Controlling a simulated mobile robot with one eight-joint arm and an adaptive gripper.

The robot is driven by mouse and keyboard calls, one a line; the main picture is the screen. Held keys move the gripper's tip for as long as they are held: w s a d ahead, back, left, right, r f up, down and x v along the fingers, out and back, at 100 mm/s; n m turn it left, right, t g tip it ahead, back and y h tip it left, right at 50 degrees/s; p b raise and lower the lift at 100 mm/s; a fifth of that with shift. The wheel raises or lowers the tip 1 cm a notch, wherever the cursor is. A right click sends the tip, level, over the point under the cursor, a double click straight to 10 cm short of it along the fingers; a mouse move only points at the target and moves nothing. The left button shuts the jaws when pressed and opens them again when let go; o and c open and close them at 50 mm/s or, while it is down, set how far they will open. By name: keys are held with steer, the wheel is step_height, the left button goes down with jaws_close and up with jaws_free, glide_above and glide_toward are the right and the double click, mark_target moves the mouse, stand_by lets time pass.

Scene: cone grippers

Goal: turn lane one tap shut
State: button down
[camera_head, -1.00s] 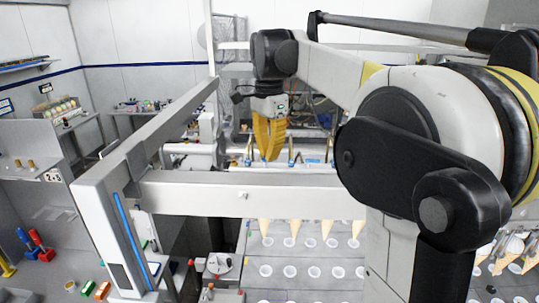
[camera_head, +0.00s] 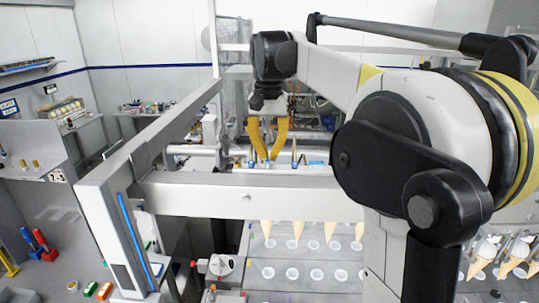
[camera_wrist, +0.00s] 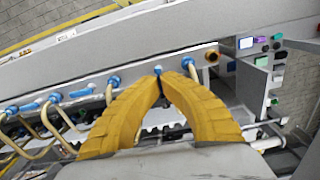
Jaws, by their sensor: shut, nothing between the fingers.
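My gripper (camera_head: 267,157) has two curved yellow fingers that meet at their tips, with nothing between them. In the wrist view the shut fingertips (camera_wrist: 159,78) are at a grey rail that carries a row of blue taps. A small blue piece shows right at the tips; whether they touch it I cannot tell. One blue tap (camera_wrist: 188,62) is just right of the tips, and another blue tap (camera_wrist: 114,81) is to their left. More blue taps (camera_wrist: 54,98) run down-left. No lane number is readable, so I cannot tell which tap is lane one.
A wide pale beam (camera_head: 210,195) crosses in front of the rail. Below it, cones (camera_head: 266,229) hang over rows of white cups (camera_head: 292,273). Beige hoses (camera_wrist: 45,120) lie below the rail in the wrist view. A panel with coloured buttons (camera_wrist: 262,42) stands to the right.

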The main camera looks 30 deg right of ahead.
steer(key=shift+n, duration=0.5)
steer(key=c, duration=2.2)
jaws_free()
steer(key=o, duration=0.6)
steer(key=shift+o, duration=0.2)
steer(key=shift+r, duration=4)
